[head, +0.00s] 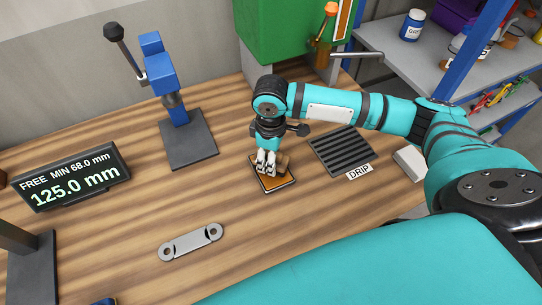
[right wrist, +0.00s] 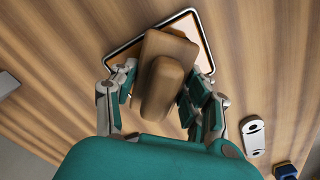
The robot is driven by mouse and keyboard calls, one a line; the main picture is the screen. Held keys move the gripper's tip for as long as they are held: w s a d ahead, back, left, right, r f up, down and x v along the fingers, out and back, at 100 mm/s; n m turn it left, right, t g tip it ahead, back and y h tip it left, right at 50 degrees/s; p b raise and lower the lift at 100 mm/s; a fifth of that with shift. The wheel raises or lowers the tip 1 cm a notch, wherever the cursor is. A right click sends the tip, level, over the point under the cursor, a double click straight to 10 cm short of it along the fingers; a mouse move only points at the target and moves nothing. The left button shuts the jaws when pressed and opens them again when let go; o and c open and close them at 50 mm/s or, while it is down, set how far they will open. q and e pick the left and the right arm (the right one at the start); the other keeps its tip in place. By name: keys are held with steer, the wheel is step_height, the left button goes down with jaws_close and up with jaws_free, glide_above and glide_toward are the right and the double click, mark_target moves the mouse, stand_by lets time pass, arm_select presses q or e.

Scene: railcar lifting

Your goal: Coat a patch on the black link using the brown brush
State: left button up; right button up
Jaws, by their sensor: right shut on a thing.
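The brown brush (right wrist: 165,85) is a wooden block with a rounded grip. My right gripper (head: 268,166) is shut on it, with fingers on both sides of the grip in the right wrist view. The brush is over a small metal-rimmed tray (head: 288,184) with an orange surface; I cannot tell whether it touches. Its underside is hidden. A link (head: 191,242) with a hole at each end lies flat on the bench, left of and nearer than the tray. It looks grey, and no black link shows. It also shows in the right wrist view (right wrist: 254,136). My left gripper is out of view.
A dark ribbed drip pad (head: 342,151) lies right of the tray, with a white block (head: 410,161) beyond. A blue press (head: 160,75) stands behind left; a display (head: 70,178) reads 125.0 mm. Bench between tray and link is clear.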

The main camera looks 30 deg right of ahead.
steer(key=shift+f, duration=0.45)
steer(key=shift+s+f+p, duration=0.1)
steer(key=shift+s+p, duration=0.05)
steer(key=shift+p, duration=0.4)
stand_by(2.4)
step_height(320, 180, up, 7)
steer(key=p, duration=0.9)
stand_by(0.8)
